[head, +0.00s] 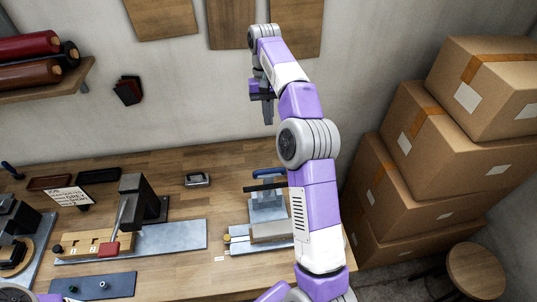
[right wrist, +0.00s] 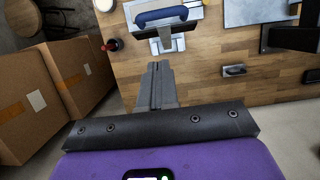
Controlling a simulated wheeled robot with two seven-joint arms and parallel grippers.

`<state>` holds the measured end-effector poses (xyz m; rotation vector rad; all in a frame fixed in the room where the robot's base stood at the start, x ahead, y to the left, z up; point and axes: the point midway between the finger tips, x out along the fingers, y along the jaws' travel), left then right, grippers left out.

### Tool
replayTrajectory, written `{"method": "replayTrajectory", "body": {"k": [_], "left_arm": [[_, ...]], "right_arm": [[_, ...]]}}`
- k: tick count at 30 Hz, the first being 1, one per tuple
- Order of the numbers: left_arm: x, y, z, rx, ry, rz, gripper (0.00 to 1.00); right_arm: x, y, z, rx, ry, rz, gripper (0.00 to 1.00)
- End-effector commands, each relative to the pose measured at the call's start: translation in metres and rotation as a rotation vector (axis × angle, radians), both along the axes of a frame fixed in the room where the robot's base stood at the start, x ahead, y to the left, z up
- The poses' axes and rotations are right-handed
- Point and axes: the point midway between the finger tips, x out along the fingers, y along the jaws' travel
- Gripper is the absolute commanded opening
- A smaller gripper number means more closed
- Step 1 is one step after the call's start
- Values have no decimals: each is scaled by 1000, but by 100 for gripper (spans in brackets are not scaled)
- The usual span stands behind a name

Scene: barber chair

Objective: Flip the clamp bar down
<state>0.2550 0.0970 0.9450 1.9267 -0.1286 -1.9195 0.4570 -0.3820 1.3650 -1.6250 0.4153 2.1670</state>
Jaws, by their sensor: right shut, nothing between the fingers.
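The clamp fixture stands on the right part of the workbench, partly hidden by my right arm in the head view. Its blue handle (head: 268,173) and dark clamp bar (head: 264,187) are up at the back, above a grey plate (head: 268,208). A tan block (head: 268,231) lies in front. The right wrist view shows the blue handle (right wrist: 162,15) at the top. My right gripper (head: 268,120) is shut and empty, high above the bench's back edge and apart from the clamp. Its fingers (right wrist: 157,72) point toward the fixture in the wrist view. My left gripper is out of view.
Stacked cardboard boxes (head: 410,190) and a round stool (head: 475,270) stand right of the bench. A dark press (head: 143,203) on a grey plate stands left of the fixture. A small metal tin (head: 198,179) sits behind, near the wall.

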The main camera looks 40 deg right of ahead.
Motion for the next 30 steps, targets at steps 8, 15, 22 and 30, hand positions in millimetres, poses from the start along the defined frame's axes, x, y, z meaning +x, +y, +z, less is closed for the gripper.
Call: {"method": "replayTrajectory", "body": {"k": [8,15,22,30], "left_arm": [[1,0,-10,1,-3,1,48],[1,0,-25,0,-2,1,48],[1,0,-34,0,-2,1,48],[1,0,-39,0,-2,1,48]], "right_arm": [[-3,2,-15,1,3,1,0],[-12,6,-47,1,4,1,0],[-21,12,-82,2,5,1,0],[-39,22,-106,1,1,2,0]]}}
